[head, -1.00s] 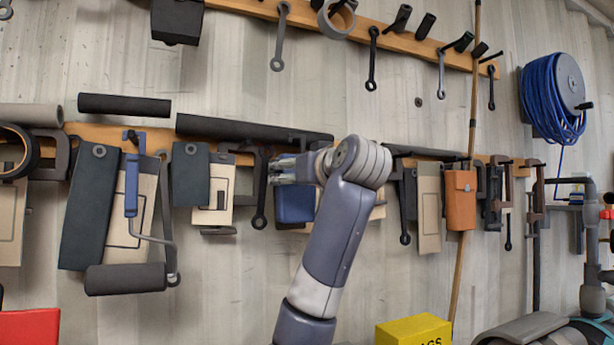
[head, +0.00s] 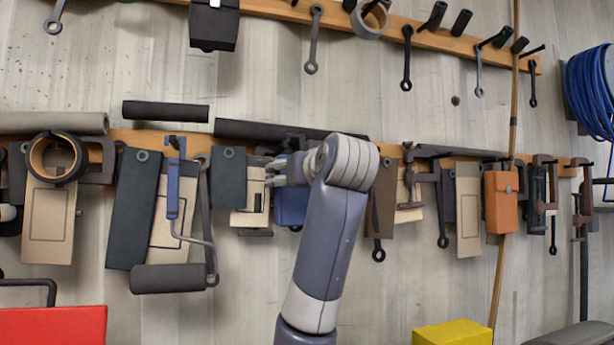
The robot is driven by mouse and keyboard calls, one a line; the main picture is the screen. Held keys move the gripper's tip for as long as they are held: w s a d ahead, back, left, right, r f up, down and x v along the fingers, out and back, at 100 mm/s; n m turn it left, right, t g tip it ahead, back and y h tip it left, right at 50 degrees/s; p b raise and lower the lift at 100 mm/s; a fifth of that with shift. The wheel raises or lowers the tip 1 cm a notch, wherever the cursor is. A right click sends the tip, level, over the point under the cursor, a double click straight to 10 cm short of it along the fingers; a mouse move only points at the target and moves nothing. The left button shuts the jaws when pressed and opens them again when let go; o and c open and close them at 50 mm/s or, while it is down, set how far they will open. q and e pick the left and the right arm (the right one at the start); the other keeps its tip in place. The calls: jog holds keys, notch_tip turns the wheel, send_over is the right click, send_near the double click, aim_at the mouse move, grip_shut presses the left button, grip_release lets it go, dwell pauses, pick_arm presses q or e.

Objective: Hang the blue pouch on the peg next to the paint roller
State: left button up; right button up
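The blue pouch (head: 291,206) hangs below the fingers of my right gripper (head: 277,170), in front of the lower peg rail in the middle of the head view. The gripper points left and looks shut on the pouch's top; the contact is small and partly hidden. My wrist covers the pouch's right side. The paint roller (head: 168,278), with a blue handle (head: 172,192), hangs on the lower rail (head: 136,138) to the left. A dark grey pouch (head: 228,180) and a cream card (head: 249,203) hang between the roller and the blue pouch. My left gripper is out of view.
Dark flat pieces (head: 134,210), a tape roll (head: 44,172) and clamps crowd the lower rail. An orange pouch (head: 502,203) hangs farther right beside a long pole (head: 512,110). A red box (head: 54,325) and a yellow box (head: 452,333) stand below. The wall under the rail is mostly bare.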

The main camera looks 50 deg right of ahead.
jog(key=shift+w+a, duration=0.3)
jog(key=shift+a, duration=0.3)
jog(key=shift+w+a, duration=0.3)
jog(key=shift+a, duration=0.3)
jog(key=shift+a+f+b, duration=0.1)
jog(key=shift+f+b, duration=0.3)
jog(key=shift+f, duration=0.15)
jog(key=o, duration=1.2)
